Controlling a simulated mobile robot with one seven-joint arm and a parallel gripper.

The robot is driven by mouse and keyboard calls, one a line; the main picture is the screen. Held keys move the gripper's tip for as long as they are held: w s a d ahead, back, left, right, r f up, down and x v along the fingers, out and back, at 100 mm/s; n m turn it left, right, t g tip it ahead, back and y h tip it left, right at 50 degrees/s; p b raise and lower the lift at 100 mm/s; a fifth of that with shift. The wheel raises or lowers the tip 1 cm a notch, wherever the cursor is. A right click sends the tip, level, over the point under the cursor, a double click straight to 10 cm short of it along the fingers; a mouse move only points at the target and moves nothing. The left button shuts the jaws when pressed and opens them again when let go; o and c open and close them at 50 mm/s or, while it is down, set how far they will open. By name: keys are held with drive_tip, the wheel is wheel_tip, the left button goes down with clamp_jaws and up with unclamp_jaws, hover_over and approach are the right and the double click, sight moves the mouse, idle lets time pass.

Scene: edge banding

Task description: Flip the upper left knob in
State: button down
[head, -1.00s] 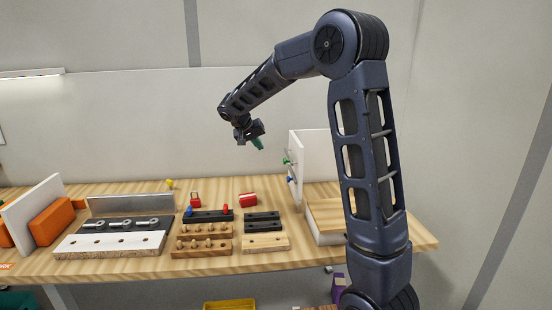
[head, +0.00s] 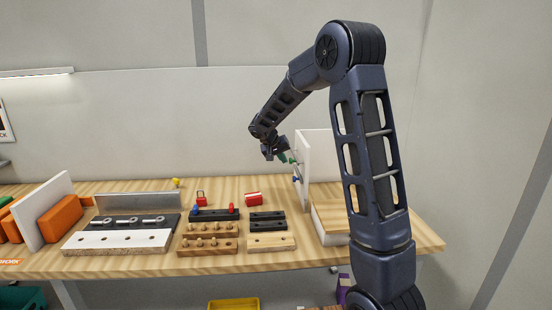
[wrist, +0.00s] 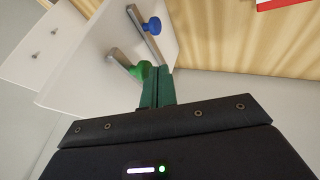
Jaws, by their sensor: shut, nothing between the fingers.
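A white upright panel (head: 303,160) stands on the bench and carries a green knob (wrist: 140,70) and a blue knob (wrist: 152,26), each on a grey lever. In the head view the green knob (head: 292,161) sits above the blue knob (head: 296,179). My gripper (wrist: 158,72) has green fingers, closed together and empty. Its tips are right beside the green knob in the wrist view. I cannot tell whether they touch it. In the head view my gripper (head: 283,158) is at the panel's left side, at the green knob's height.
The wooden bench (head: 130,265) holds black and wooden peg blocks (head: 208,245) left of the panel. A red-and-white object (head: 253,198) lies nearby. Another panel (wrist: 35,48) shows in the wrist view. Space above the bench on the left is free.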

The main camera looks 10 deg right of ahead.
sight(291, 159)
drive_tip(key=shift+d, duration=0.25)
drive_tip(key=shift+d, duration=1.25)
drive_tip(key=shift+a, duration=0.1)
drive_tip(key=shift+a, duration=0.3)
drive_tip(key=s+a+r, duration=0.4)
drive_tip(key=a+r, duration=0.4)
drive_tip(key=shift+s+r, duration=0.1)
